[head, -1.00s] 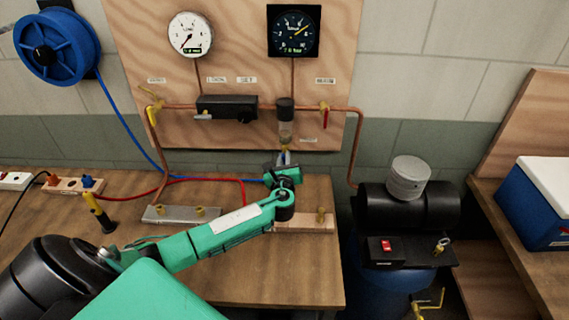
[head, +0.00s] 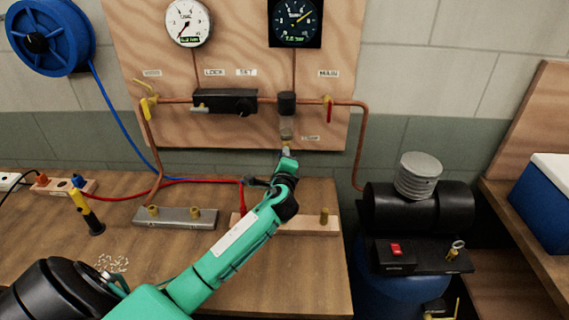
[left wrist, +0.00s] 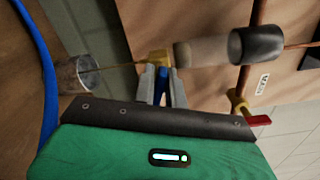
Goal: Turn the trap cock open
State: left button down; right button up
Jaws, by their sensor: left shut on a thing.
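The water trap hangs on the wooden panel, with a black cap (head: 286,103) over a cloudy bowl (head: 286,127). The trap cock is brass at the bowl's lower end; its body (left wrist: 158,57) shows in the left wrist view, and its blue lever (left wrist: 161,88) sits between my fingers. My left gripper (left wrist: 162,84) is shut on this lever. In the head view the left gripper (head: 287,155) is just below the bowl and hides most of the cock. A clear cup (left wrist: 78,75) lies in line with the cock's outlet, with a thin yellowish line between them. My right gripper is not in view.
A copper pipe with a red-handled valve (head: 329,110) runs right of the trap. A black regulator (head: 225,101) is left of it. Manifold blocks (head: 175,217) and red and blue hoses lie on the bench below. The compressor (head: 417,208) stands to the right.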

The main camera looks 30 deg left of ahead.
pick_arm(q)
jog(key=n+b, duration=0.1)
jog(key=n, duration=0.2)
jog(key=shift+f+b, duration=0.2)
jog(key=shift+b, duration=0.15)
jog(key=shift+n+b, duration=0.3)
jog(key=shift+n, duration=0.2)
jog(key=shift+r, duration=0.1)
jog(key=c, duration=1.5)
grip_release()
